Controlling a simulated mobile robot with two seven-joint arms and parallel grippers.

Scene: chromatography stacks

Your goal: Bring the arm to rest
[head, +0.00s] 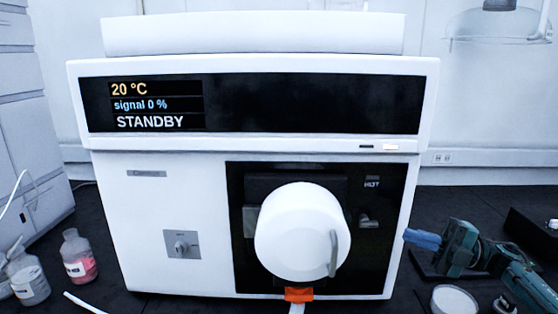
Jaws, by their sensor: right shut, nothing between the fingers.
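My right arm comes in from the lower right in the head view. Its teal right gripper (422,239) is shut and empty, with its blue fingers pointing left. The fingertips are near the right side of a white instrument (140,220); I cannot tell whether they touch it. The instrument's dark display (300,105) reads 20 °C, signal 0 % and STANDBY. A round white part (290,230) with a grey handle (334,253) sits on its black front panel. My left gripper is not in view.
An orange piece (299,294) sits below the round part. Two bottles, one with pink liquid (78,258) and one clear (28,280), stand at left. A round white-topped container (455,299) stands below my right gripper. A dark box (530,235) is at far right.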

